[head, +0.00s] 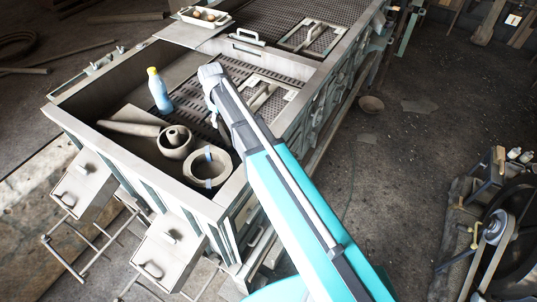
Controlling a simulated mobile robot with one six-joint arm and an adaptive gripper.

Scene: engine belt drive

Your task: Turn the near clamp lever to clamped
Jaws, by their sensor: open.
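The belt drive (492,240) stands at the lower right edge, with a dark wheel and a looped belt, partly cut off by the frame. A small yellowish lever (475,236) stands up beside the belt, and another yellow-tipped piece (461,201) lies further left. I cannot tell which is the near clamp lever or how it is set. My arm reaches up from the bottom over the grey workbench. My gripper (214,114) is small at its far end, above the bench and far left of the belt drive. It is open and touches nothing that I can make out.
The bench tray (110,82) holds a blue bottle (159,90), a pipe (128,129) and round parts, including a ring (207,166). Open drawers (168,250) stick out at the near left.

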